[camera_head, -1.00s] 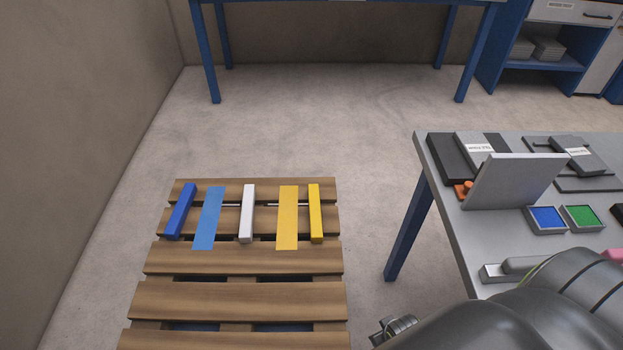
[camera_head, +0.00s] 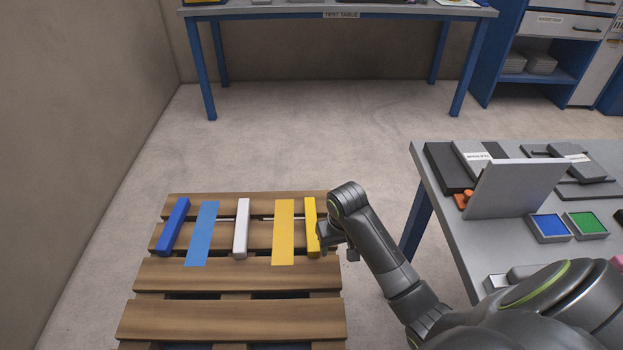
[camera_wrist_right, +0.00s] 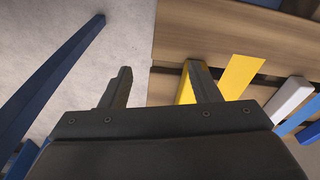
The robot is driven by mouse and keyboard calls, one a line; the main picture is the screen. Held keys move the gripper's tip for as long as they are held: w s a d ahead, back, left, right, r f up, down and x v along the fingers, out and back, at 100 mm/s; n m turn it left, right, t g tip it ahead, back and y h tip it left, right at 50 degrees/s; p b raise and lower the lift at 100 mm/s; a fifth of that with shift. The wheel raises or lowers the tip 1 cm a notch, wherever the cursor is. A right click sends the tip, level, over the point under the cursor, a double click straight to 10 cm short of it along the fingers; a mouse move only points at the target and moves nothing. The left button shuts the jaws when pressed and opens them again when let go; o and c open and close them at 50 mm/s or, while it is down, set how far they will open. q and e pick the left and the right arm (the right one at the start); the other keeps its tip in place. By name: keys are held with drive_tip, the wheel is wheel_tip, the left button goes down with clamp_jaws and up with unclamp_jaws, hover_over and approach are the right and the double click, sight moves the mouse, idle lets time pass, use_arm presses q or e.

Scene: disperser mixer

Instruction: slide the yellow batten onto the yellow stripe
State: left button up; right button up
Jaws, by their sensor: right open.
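The yellow batten (camera_head: 310,226) lies on the pallet just right of the yellow stripe (camera_head: 284,232), roughly parallel to it with a narrow gap. My right gripper (camera_head: 334,246) is at the near right end of the batten, by the pallet's right edge. In the right wrist view its open fingers (camera_wrist_right: 160,84) point ahead with nothing gripped. There one finger hides part of the batten (camera_wrist_right: 184,92), and the stripe (camera_wrist_right: 239,76) lies beyond that finger. Whether the finger touches the batten I cannot tell. My left gripper is out of view.
A blue batten (camera_head: 173,226), a blue stripe (camera_head: 202,233) and a white batten (camera_head: 241,228) lie further left on the wooden pallet (camera_head: 232,317). A grey table (camera_head: 470,230) with trays stands to the right. A test table (camera_head: 290,14) stands at the back.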

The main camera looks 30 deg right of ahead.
wheel_tip(320, 180, up, 11)
drive_tip(key=m+g, duration=0.1)
drive_tip(key=m, duration=0.1)
hover_over(311, 222)
wheel_tip(311, 222, down, 16)
drive_tip(key=b, duration=0.4)
drive_tip(key=shift+s+r+b, duration=0.1)
drive_tip(key=shift+r+b, duration=0.15)
drive_tip(key=shift+b, duration=0.15)
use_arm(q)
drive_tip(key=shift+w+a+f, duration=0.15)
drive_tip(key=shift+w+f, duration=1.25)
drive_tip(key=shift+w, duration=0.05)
use_arm(e)
drive_tip(key=shift+f, duration=0.7)
